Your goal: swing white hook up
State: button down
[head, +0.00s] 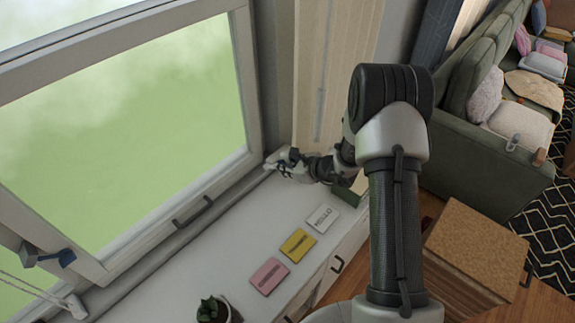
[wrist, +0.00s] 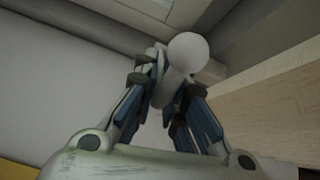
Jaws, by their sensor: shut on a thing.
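The white hook (wrist: 187,52) shows in the wrist view as a pale rod with a round ball end, pointing up and slightly right. My gripper (wrist: 172,88) is shut on its rod, with a blue-and-grey finger on each side. The ball end sticks out beyond the fingertips. In the head view my gripper (head: 287,165) is at the far end of the white sill, by the lower corner of the window frame. There I cannot make out the hook apart from the gripper.
The pale slatted panel (head: 325,75) stands close beside my gripper. Pink (head: 269,276), yellow (head: 298,245) and white (head: 323,218) cards lie on the white sill (head: 215,265). A potted plant (head: 213,310) is at the front. The window frame (head: 252,90) borders the left.

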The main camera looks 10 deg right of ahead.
jog(key=shift+w+a+r+g+h+p, duration=0.5)
jog(key=shift+g+p, duration=0.3)
jog(key=shift+p, duration=0.35)
jog(key=shift+s+r, duration=0.1)
jog(key=c, duration=1.7)
grip_release()
jog(key=shift+a, duration=0.1)
jog(key=shift+o, duration=0.2)
jog(key=shift+d+r, duration=0.1)
jog(key=shift+d, duration=0.1)
jog(key=shift+s+d+r, duration=0.1)
jog(key=shift+r, duration=0.05)
jog(key=v, duration=1.1)
jog(key=shift+s+r, duration=0.15)
jog(key=shift+s, duration=0.05)
